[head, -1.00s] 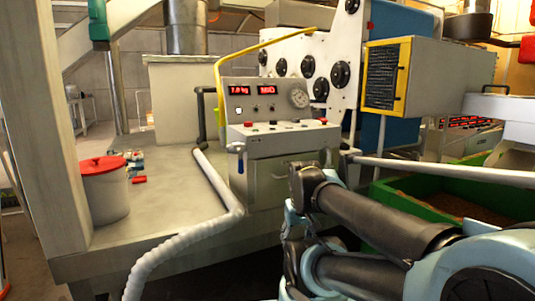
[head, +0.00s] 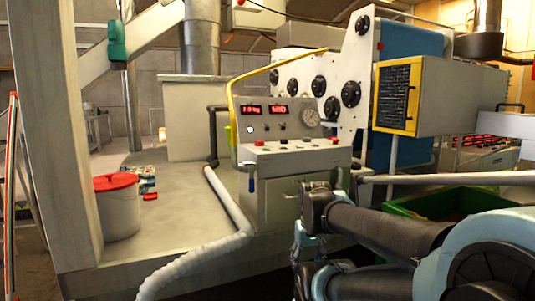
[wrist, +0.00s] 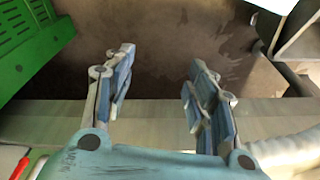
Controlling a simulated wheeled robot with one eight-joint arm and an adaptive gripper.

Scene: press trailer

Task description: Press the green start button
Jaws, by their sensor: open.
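The control panel (head: 278,123) stands on a grey cabinet in the middle of the head view, with two red digital readouts and a round gauge. A row of small buttons lies on its sloped white ledge (head: 295,153). Red ones show at the left (head: 259,143) and right (head: 335,141); those between are too small for me to tell which is green. My gripper (wrist: 158,68) is open and empty in the wrist view, over brown floor. The panel is not recognisable in that view. In the head view my arm is at the lower right, in front of the cabinet, and my fingers cannot be made out.
A yellow bent rail (head: 233,115) runs up beside the panel. A pale hose (head: 228,200) crosses the platform, where a red-lidded bucket (head: 118,205) stands. A green bin (head: 440,203) lies right, behind my arm. A green perforated box (wrist: 28,45) is near my gripper's left.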

